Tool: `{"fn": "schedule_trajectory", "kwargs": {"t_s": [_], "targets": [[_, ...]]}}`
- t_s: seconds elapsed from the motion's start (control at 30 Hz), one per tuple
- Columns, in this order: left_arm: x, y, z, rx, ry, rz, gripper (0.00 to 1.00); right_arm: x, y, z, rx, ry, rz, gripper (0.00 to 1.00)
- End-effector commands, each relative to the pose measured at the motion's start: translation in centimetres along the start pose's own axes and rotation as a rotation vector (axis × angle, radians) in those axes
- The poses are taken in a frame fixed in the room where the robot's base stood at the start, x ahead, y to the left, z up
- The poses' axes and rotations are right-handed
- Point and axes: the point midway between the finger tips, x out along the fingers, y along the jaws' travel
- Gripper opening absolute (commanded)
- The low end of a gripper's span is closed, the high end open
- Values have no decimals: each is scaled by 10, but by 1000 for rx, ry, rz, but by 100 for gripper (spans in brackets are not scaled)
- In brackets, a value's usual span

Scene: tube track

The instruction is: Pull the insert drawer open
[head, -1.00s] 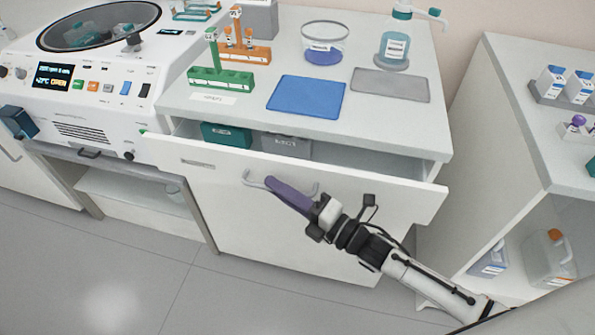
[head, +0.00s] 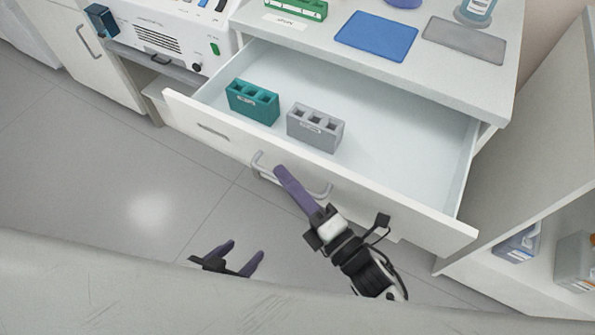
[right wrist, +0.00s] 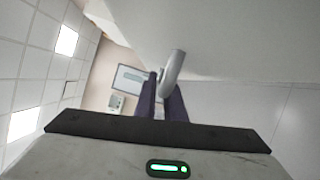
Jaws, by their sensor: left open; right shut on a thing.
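The insert drawer (head: 395,222) stands well open, its white front facing me. A teal insert (head: 253,103) and a grey insert (head: 316,128) stand in its left part. My right gripper (head: 280,174) is shut on the drawer's handle (head: 318,189), a grey metal bow on the front. In the right wrist view the handle (right wrist: 173,68) lies between the purple fingers. My left gripper (head: 246,256) is open and empty, low in the head view, apart from the drawer.
The counter above holds a blue mat (head: 376,36), a grey mat (head: 464,39) and a green rack (head: 297,8). A white machine (head: 165,30) stands at the left. A shelf unit with bottles (head: 518,243) stands close on the right. The drawer's right part is empty.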

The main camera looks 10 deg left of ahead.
Motion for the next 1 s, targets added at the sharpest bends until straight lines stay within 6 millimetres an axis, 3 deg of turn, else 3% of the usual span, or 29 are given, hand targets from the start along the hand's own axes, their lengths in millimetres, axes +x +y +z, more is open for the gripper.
{"fn": "schedule_trajectory", "kwargs": {"t_s": [0.37,0.4,0.5,0.83,1.0], "targets": [[-1,1,2,0,-3,1,52,-1,0,-1,-2,1,-1,0],[-1,1,2,0,-3,1,52,-1,0,-1,-2,0,-1,14],[-1,1,2,0,-3,1,52,-1,0,-1,-1,0,-1,28],[-1,1,2,0,-2,1,52,-4,-1,-1,0,0,-1,28],[1,0,3,0,-1,1,52,-28,-2,-2,0,1,-3,28]]}}
